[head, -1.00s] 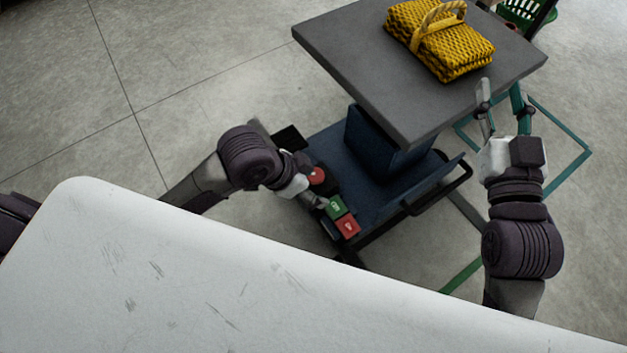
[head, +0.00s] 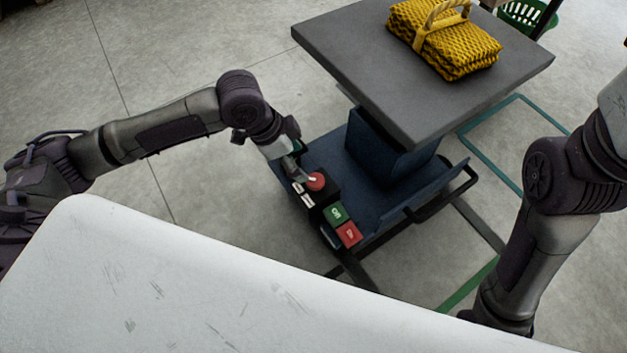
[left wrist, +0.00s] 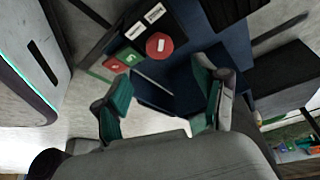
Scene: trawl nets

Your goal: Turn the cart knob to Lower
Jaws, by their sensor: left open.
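The cart (head: 420,85) has a dark grey top on a blue column and base. Its black control box carries a round red knob (head: 316,181), white labels beside it, and a green sign (head: 336,213) and a red sign (head: 348,233) in front. My left gripper (head: 299,172) is at the knob's left side, partly blurred into the box. In the left wrist view the open fingers (left wrist: 161,76) stand apart, with the red knob (left wrist: 159,45) beyond them and nothing between them. Contact cannot be told. My right gripper is out of view.
A folded yellow net (head: 445,42) lies on the cart top. A black handle (head: 450,200) sticks out at the cart's right side. A white surface (head: 200,285) fills the foreground. A green basket (head: 527,14) stands at the back right. The floor left of the cart is clear.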

